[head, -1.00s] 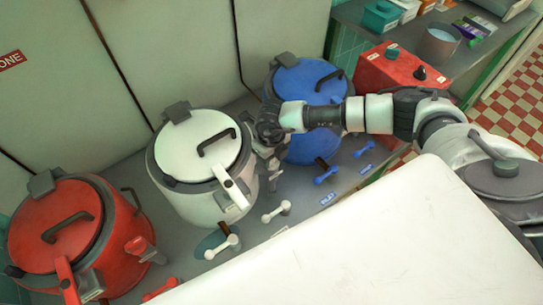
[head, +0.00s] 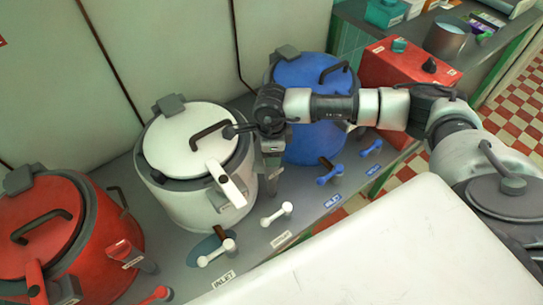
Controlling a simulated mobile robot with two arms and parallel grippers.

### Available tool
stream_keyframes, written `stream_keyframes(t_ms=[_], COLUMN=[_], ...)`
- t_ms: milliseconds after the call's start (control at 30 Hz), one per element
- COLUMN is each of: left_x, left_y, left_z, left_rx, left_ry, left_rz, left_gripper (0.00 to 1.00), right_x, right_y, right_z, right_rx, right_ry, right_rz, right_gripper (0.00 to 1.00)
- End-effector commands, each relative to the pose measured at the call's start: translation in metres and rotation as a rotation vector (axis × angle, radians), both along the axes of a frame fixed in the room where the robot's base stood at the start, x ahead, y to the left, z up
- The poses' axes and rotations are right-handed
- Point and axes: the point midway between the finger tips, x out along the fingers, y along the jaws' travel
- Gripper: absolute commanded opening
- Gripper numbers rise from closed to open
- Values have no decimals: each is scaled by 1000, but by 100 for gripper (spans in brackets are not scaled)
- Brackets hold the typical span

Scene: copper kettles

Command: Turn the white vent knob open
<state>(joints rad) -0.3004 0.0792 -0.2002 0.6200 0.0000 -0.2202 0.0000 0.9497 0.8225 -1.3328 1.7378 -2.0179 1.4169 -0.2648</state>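The white kettle (head: 190,205) stands on the grey counter with its lid shut. A dark post with a small white label (head: 271,163) stands at its right side. My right gripper (head: 270,130) is over the top of this post, pointing down. No white knob shows clearly on the post; the gripper hides its top. I cannot tell whether the fingers are open or shut, or whether they touch anything. The similar post on the red kettle carries a red knob (head: 122,251). My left gripper is not in view.
White lever handles (head: 277,214) and (head: 217,252) stick out in front of the white kettle. The blue kettle (head: 305,85) stands close behind my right arm, the red kettle (head: 40,220) at left. A red box (head: 400,68) stands at the back right.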

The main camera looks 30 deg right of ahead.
Motion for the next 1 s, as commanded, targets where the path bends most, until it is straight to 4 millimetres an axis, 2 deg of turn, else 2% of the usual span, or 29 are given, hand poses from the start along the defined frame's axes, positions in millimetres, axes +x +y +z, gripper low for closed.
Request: stream_keyframes(t_ms=[33,100,500,1000], left_x=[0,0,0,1], left_y=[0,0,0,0], left_z=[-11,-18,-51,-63], left_rx=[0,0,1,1], left_ry=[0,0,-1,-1], left_rz=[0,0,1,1], left_gripper=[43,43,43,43], right_x=[1,1,1,1], right_y=[0,0,0,0], right_z=[-4,-4,-2,1], right_rx=[0,0,1,1], right_ry=[-4,-4,-4,-3], right_rz=[43,109,418,560], right_gripper=[27,27,27,27])
